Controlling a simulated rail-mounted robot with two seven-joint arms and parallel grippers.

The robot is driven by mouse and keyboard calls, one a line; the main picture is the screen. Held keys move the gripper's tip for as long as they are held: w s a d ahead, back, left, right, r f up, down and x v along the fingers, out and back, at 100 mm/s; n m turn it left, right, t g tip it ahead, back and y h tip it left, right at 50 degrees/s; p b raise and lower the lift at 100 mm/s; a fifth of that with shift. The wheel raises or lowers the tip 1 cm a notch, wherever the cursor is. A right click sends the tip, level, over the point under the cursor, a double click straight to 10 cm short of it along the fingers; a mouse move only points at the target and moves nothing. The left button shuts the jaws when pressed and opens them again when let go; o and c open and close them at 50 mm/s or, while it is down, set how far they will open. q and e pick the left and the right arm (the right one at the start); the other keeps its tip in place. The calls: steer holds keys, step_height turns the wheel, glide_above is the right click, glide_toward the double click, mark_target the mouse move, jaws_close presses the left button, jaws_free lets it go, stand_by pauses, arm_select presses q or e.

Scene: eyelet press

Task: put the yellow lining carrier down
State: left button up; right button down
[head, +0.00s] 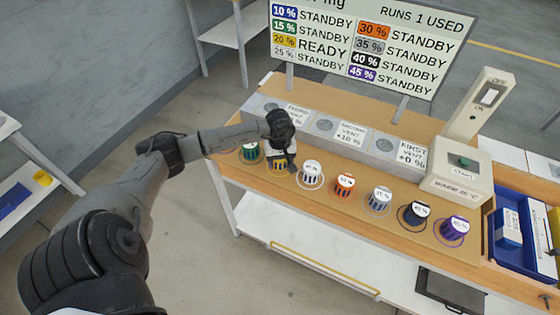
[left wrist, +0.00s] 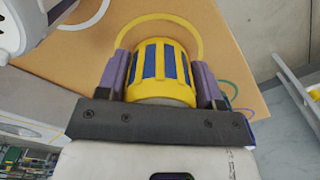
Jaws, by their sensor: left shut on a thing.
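The yellow lining carrier (left wrist: 160,70), a yellow cage with blue strips, sits between the two purple fingers of my left gripper (left wrist: 161,85). In the head view the carrier (head: 278,169) is partly hidden by my left gripper (head: 282,158), which is shut on it. A yellow ring (left wrist: 198,34) on the wooden board lies just past the carrier in the left wrist view. The carrier is at or just above the board; I cannot tell if it touches. My right gripper is not in view.
A green carrier (head: 249,152) stands to the left, a white one (head: 311,174) to the right, then orange (head: 345,185) and others in a row. Grey vent blocks (head: 352,134) stand behind. A sign (head: 370,45) rises at the back.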

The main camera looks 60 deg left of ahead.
arm_select(q)
steer(key=shift+f, duration=0.15)
steer(key=shift+f, duration=0.15)
steer(key=o, duration=1)
